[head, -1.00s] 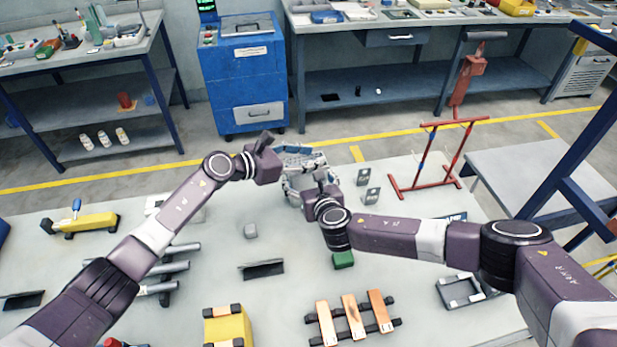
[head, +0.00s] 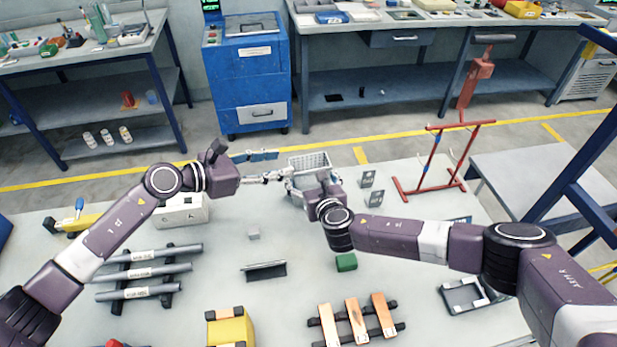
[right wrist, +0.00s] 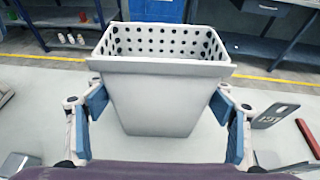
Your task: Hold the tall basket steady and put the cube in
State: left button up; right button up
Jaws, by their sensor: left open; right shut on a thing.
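The tall basket (head: 311,160) is pale grey with a perforated rim and stands upright at the back middle of the table. My right gripper (head: 306,181) is shut on it. In the right wrist view the blue pads lie at both sides of the basket (right wrist: 165,95); its floor is hidden behind the front wall. A small grey cube (head: 253,233) lies on the table, in front and to the left of the basket. My left gripper (head: 262,164) is open, left of the basket and above the table, with no object visible between its blue pads.
A green block (head: 346,262) lies below my right wrist. A dark angled holder (head: 264,270) is in front of the cube. Grey bars on a rack (head: 148,270) lie at left, copper bars (head: 357,318) at front. A red stand (head: 437,165) is at back right.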

jog(key=shift+s+f, duration=0.15)
jog(key=shift+f, duration=0.15)
jog(key=o, duration=1.4)
jog(key=shift+r, duration=0.1)
jog(key=v, duration=1.2)
jog(key=shift+r, duration=0.1)
